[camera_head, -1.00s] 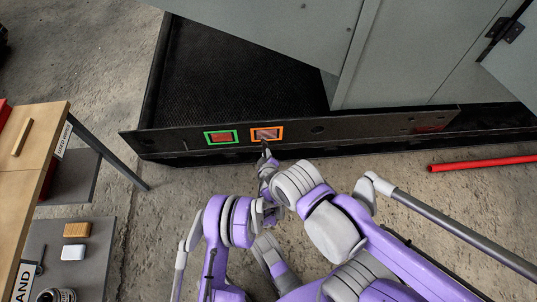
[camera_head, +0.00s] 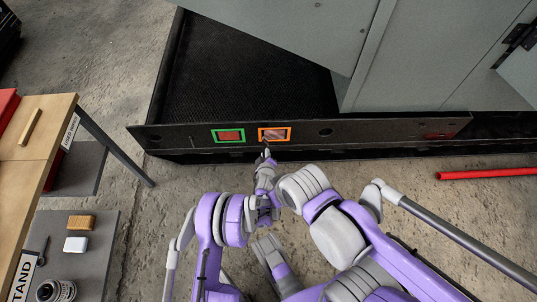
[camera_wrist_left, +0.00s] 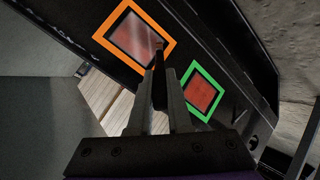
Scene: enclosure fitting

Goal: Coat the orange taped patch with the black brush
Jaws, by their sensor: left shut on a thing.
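The orange taped patch (camera_head: 275,134) is on the dark front rail of the enclosure. Its inside looks grey-pink with pale streaks. It also shows in the left wrist view (camera_wrist_left: 134,36). My left gripper (camera_head: 267,155) is just below the patch, at its lower left side. In the left wrist view its two dark fingers (camera_wrist_left: 160,105) are shut on the black brush (camera_wrist_left: 160,83). The brush points at the patch's lower right corner there; whether its tip touches is unclear.
A green-framed red patch (camera_head: 229,136) sits left of the orange one on the rail. Grey cabinet doors (camera_head: 290,30) hang above. A red bar (camera_head: 487,173) lies on the floor at right. A wooden table (camera_head: 45,140) and a grey stand (camera_head: 90,258) are at left.

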